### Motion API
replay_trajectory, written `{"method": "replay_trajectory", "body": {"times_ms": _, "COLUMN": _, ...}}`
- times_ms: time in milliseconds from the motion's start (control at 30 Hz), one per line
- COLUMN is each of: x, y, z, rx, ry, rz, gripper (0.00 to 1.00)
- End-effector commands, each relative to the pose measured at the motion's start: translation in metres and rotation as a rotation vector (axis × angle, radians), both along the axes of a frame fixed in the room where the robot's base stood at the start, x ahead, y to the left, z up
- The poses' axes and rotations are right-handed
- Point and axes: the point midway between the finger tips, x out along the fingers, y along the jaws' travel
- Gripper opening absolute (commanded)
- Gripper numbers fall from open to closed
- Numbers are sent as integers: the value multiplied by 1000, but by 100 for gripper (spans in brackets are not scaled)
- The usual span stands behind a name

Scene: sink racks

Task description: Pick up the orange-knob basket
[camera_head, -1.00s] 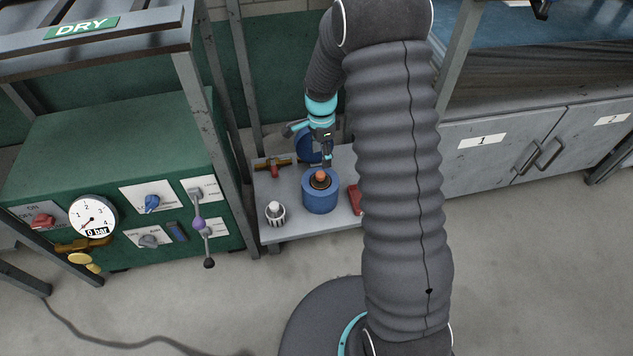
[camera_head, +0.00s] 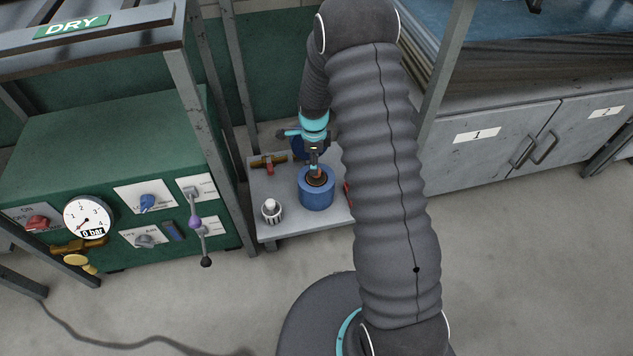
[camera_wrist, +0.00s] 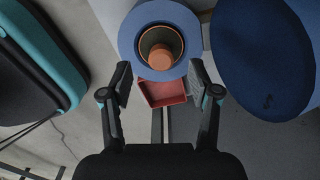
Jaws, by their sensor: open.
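The orange-knob basket (camera_head: 318,181) sits inside a blue cylinder (camera_head: 317,198) on the low grey table; only its dark rim and orange knob show. In the wrist view the orange knob (camera_wrist: 160,58) is seen from above, centred in the dark basket top, with the blue cylinder's ring (camera_wrist: 130,38) around it. My gripper (camera_head: 315,165) is just above the knob in the head view. In the wrist view my gripper (camera_wrist: 160,82) is open, with one finger on each side and the knob slightly beyond the gap between the fingertips. Nothing is held.
A white-knob basket (camera_head: 271,211) stands at the table's front left. A brass valve with a red handle (camera_head: 268,164) lies behind it. A red tray (camera_wrist: 165,94) is beside the cylinder, and a large blue round object (camera_wrist: 262,55) is close on the right. A green control cabinet (camera_head: 110,150) stands left.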

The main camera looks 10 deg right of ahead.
Motion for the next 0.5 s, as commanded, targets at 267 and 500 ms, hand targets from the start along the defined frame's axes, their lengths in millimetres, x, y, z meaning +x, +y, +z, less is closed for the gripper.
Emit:
{"method": "replay_trajectory", "body": {"times_ms": 267, "x": -1, "y": -4, "z": -24, "rx": 0, "ry": 2, "rz": -1, "gripper": 61}}
{"method": "replay_trajectory", "body": {"times_ms": 500, "x": 0, "y": -5, "z": -52, "rx": 0, "ry": 0, "rz": -1, "gripper": 61}}
